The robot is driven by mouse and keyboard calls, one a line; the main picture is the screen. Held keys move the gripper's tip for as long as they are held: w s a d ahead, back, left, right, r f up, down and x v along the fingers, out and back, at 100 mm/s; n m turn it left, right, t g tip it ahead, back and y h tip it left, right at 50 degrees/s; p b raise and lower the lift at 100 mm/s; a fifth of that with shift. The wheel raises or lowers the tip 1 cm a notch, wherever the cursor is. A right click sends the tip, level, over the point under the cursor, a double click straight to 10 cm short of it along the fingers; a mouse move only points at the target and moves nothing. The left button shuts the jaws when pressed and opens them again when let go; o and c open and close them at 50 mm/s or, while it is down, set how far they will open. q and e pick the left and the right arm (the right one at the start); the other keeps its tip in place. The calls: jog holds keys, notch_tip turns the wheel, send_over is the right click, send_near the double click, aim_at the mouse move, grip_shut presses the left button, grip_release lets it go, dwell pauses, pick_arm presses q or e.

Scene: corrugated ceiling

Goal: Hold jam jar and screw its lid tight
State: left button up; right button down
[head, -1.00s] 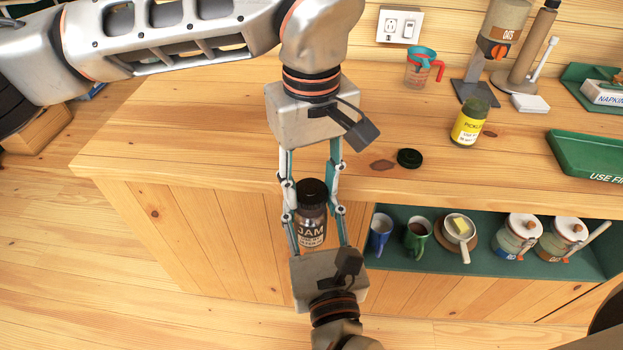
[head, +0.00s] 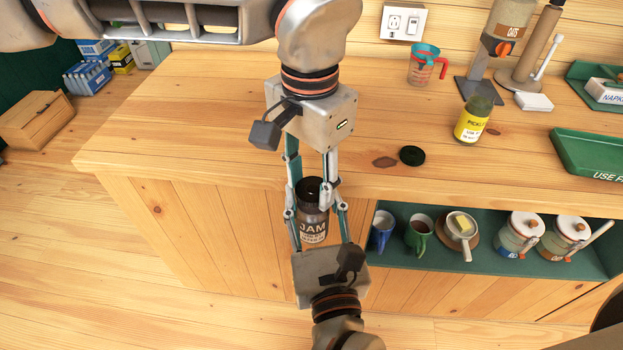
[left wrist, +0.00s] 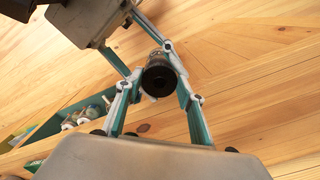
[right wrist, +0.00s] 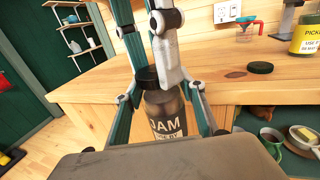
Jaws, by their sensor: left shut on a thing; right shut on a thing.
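The jam jar (head: 312,226) is dark with a JAM label and stands upright in the air in front of the counter. Its black lid (head: 311,187) sits on top and also shows from above in the left wrist view (left wrist: 159,79). My left gripper (head: 310,189) comes down from above and is shut on the lid. My right gripper (head: 314,208) comes from the near side and is shut on the jar's body, below the lid. The right wrist view shows the jar (right wrist: 163,116) between the right fingers. The thread under the lid is hidden.
The wooden counter (head: 200,100) lies behind the jar, its left part clear. A pickle jar (head: 473,122) and a loose dark lid (head: 412,156) stand to the right. A green shelf below holds mugs (head: 382,230) and canisters (head: 520,236). A green tray (head: 590,155) lies far right.

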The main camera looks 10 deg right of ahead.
dwell(0.3)
pick_arm(q)
jog(key=o, duration=0.7)
jog(key=shift+o, duration=0.2)
jog(key=shift+c, duration=0.4)
